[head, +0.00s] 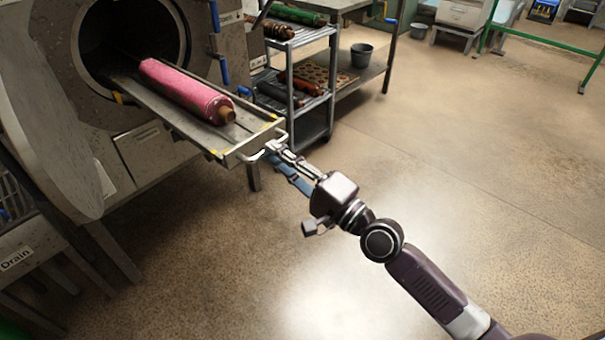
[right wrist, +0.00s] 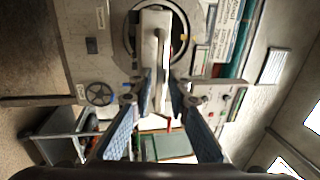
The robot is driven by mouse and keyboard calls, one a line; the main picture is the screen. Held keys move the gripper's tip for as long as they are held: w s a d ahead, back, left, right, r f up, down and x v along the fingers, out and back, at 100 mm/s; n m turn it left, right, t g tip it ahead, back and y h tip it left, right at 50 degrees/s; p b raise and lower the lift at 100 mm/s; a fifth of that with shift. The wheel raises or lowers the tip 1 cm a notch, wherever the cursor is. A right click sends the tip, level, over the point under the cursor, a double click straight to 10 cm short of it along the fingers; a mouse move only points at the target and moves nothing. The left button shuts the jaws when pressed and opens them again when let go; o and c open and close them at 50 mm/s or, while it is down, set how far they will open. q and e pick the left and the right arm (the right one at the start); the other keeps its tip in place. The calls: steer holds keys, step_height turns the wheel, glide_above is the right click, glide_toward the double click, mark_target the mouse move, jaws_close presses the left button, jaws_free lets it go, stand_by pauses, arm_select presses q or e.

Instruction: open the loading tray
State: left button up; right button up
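The loading tray (head: 177,122) is a long grey metal trough with yellow corner marks. It sticks far out of the machine's round opening (head: 126,38) and carries a rolled pink rug (head: 181,88). A pale bar handle (head: 254,158) is on its front end. My right gripper (head: 268,150) is at this handle, its fingers reaching it from the right. In the right wrist view the blue-padded fingers (right wrist: 161,84) stand apart, with the pale tray front (right wrist: 154,40) ahead between their tips. Whether they touch the handle is unclear. My left gripper does not show.
The open round door (head: 52,120) hangs at the left. A grey rack (head: 305,82) with rolled rugs stands behind the tray, beside a metal table (head: 365,75). The floor at centre and right is clear.

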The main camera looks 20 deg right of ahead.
steer(key=v, duration=0.9)
steer(key=shift+s, duration=0.1)
stand_by(0.3)
